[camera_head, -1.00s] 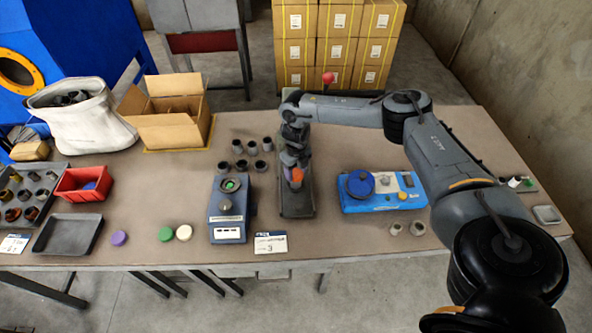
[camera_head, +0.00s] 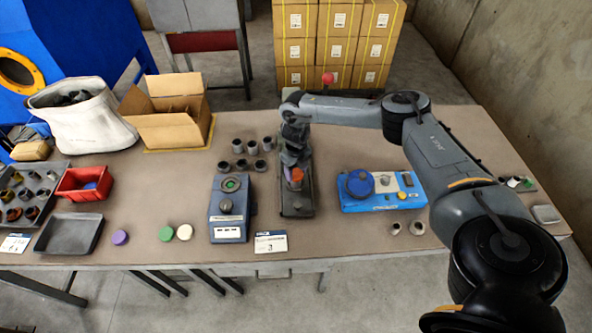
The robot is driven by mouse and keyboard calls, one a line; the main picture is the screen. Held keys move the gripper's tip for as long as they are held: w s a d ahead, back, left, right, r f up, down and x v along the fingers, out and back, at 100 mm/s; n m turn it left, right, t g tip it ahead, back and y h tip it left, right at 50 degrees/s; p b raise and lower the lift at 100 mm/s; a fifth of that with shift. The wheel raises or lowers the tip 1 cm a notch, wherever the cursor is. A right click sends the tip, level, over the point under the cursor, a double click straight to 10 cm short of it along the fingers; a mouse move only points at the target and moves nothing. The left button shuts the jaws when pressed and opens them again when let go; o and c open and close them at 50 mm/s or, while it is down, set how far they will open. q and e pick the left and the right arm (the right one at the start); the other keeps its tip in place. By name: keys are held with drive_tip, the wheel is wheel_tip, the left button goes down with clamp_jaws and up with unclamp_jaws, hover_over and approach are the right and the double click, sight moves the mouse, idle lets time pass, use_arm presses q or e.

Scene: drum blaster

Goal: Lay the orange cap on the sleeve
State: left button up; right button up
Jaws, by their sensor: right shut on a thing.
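My right gripper (camera_head: 292,168) hangs over the dark base plate (camera_head: 297,208) of a press-like stand in the middle of the table. It is shut on the orange cap (camera_head: 296,174), which shows as a small orange patch at the fingers. A small dark piece sits just below the cap; it may be the sleeve, but the arm and cap largely hide it. I cannot tell whether the cap touches it. My left gripper is not in view.
A blue-grey device (camera_head: 229,208) stands left of the base plate, with several dark sleeves (camera_head: 238,146) behind it. A blue device (camera_head: 382,190) stands to the right. Green (camera_head: 166,233), white (camera_head: 184,232) and purple (camera_head: 120,237) caps lie near the front edge.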

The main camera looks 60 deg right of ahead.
drive_tip(key=shift+f, duration=0.35)
idle(0.6)
drive_tip(key=o, duration=1.1)
drive_tip(key=shift+o, duration=0.5)
drive_tip(key=shift+o, duration=1)
drive_tip(key=shift+r, duration=0.15)
drive_tip(key=shift+r+p, duration=2.85)
drive_tip(key=shift+r, duration=0.05)
